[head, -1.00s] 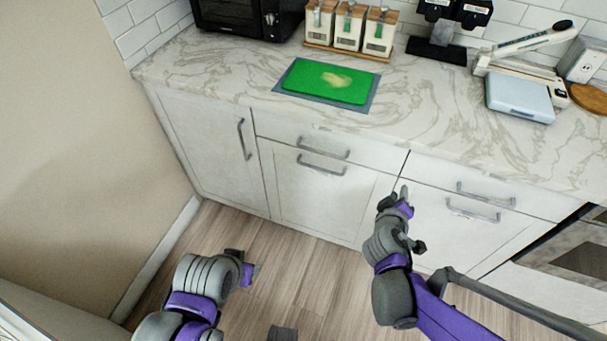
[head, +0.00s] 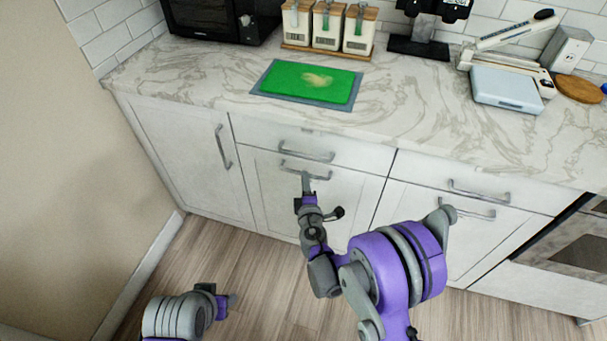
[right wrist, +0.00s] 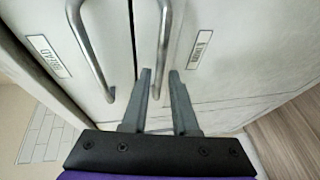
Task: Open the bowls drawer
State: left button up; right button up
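The lower drawer handle (head: 285,166) is a grey bar on the white front under the green board. It also shows in the right wrist view (right wrist: 165,35). The lower front (head: 345,195) and the upper drawer (head: 260,133) above it look shut. A small label (right wrist: 200,47) sits beside the lower handle; its text is hard to read. My right gripper (head: 306,182) is at the lower handle. In the right wrist view its fingers (right wrist: 163,90) are apart, with the handle's end between or just beyond them; contact is unclear. My left gripper (head: 226,300) hangs low, away from the cabinets.
The upper handle (head: 307,153) lies close above my right gripper. A cabinet door (head: 190,155) stands shut at left, more drawers (head: 460,215) at right, then an oven (head: 560,255). The counter holds a green board (head: 310,82). Floor before the cabinets is clear.

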aim_at(321, 171)
jog(key=shift+w+a+f, duration=0.1)
jog(key=shift+w+f, duration=0.1)
jog(key=shift+w, duration=0.75)
jog(key=shift+w+a+f, duration=0.1)
jog(key=shift+w+f, duration=0.05)
jog(key=shift+w, duration=0.8)
grip_shut()
